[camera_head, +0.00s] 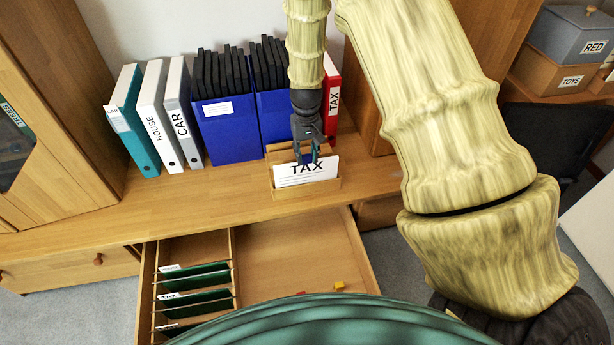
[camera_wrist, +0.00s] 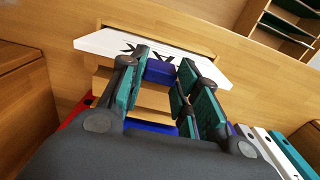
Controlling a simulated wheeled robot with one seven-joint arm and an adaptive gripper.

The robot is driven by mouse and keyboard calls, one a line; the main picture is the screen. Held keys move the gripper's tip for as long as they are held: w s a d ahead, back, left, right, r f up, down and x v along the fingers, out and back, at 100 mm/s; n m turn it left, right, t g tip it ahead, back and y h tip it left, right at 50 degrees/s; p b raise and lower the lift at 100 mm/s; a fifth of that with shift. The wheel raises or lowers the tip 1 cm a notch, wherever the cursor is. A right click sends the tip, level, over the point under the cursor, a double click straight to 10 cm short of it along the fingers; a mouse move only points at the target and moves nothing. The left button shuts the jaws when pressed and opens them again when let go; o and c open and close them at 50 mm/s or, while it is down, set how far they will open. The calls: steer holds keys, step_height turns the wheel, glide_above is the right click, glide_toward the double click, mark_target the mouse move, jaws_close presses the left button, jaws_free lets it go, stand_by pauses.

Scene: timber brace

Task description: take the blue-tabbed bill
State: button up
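The bill with the TAX label is a white sheet (camera_head: 306,172) standing in a small wooden holder (camera_head: 278,190) on the desk. Its white face also shows in the wrist view (camera_wrist: 105,43). A blue tab (camera_wrist: 160,72) shows at the holder, between my fingertips. My gripper (camera_head: 308,157) points down at the top of the holder, just behind the white sheet. In the wrist view its fingers (camera_wrist: 165,70) are apart, one on each side of the blue tab. A small gap shows on the right; whether the left finger touches is unclear.
Blue file boxes (camera_head: 226,147) stand close behind the holder, with a red TAX binder (camera_head: 332,98) to the right. White, grey and teal binders (camera_head: 153,115) stand left. Below, an open drawer (camera_head: 290,255) has dividers with green files (camera_head: 195,275). The desk left of the holder is clear.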

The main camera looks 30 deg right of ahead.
steer(key=shift+c, duration=1.2)
steer(key=shift+r+p, duration=1.6)
steer(key=shift+p, duration=0.25)
steer(key=shift+r, duration=0.15)
step_height(320, 180, up, 8)
steer(key=p, duration=0.7)
steer(key=shift+f, duration=0.2)
